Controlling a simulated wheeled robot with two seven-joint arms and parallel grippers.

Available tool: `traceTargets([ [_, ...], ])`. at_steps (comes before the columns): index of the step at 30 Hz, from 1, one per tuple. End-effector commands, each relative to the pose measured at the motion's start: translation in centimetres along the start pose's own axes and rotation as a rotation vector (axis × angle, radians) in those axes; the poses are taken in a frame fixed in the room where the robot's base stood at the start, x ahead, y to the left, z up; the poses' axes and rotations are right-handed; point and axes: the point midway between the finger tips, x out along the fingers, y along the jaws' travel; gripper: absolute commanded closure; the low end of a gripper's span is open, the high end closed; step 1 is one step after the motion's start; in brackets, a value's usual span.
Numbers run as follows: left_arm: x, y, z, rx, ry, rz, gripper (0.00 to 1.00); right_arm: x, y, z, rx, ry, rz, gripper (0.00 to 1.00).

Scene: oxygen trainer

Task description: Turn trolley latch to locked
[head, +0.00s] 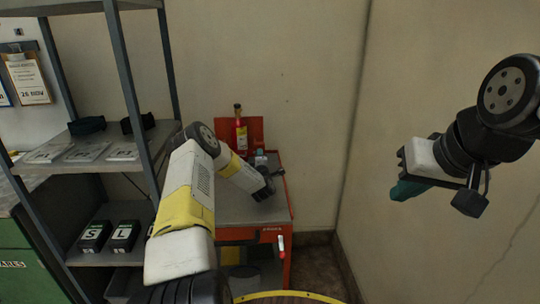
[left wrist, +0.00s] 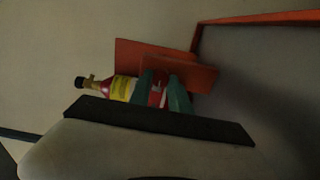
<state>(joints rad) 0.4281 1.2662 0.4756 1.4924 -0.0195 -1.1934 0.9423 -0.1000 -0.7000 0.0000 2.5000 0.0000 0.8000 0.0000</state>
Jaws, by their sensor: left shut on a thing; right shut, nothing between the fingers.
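The red trolley (head: 287,205) with a grey top stands at the middle. A small red-and-white handle (head: 282,247), seemingly the latch, hangs on its front near a small dark label. A red bottle (head: 241,135) with a yellow label and dark cap stands upright at the trolley's back; it also shows in the left wrist view (left wrist: 121,88). My left gripper (head: 261,158) is above the trolley top; its teal fingers (left wrist: 164,88) are closed around the bottle's lower part. The bottle's base is hidden. My right gripper (head: 405,189) is shut and empty, in the air at the right.
A grey shelf unit (head: 125,85) with dark boxes and cards stands left of the trolley. A red panel (head: 256,128) rises behind the bottle. A yellow curved rim (head: 285,295) shows at the bottom. The wall lies close behind; space right of the trolley is clear.

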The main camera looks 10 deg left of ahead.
Motion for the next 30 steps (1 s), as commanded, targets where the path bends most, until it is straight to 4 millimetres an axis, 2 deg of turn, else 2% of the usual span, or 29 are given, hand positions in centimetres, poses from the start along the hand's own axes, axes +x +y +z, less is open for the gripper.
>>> traceTargets([
  [19, 0.0, -0.1, -0.13, -0.046, 0.002, -0.001, 1.0, 0.0, 0.0, 0.0, 0.0, 0.0, 0.0, 1.0],
  [20, 0.0, -0.1, -0.13, -0.046, 0.002, -0.001, 0.71, 0.0, 0.0, 0.0, 0.0, 0.0, 0.0, 1.0],
  [22, -0.01, -0.1, -0.12, -0.046, 0.002, -0.001, 0.57, 0.0, 0.0, 0.0, 0.0, 0.0, 0.0, 1.0],
  [30, -0.01, -0.06, -0.05, -0.045, 0.0, -0.001, 0.55, 0.0, 0.0, 0.0, 0.0, 0.0, 0.0, 1.0],
])
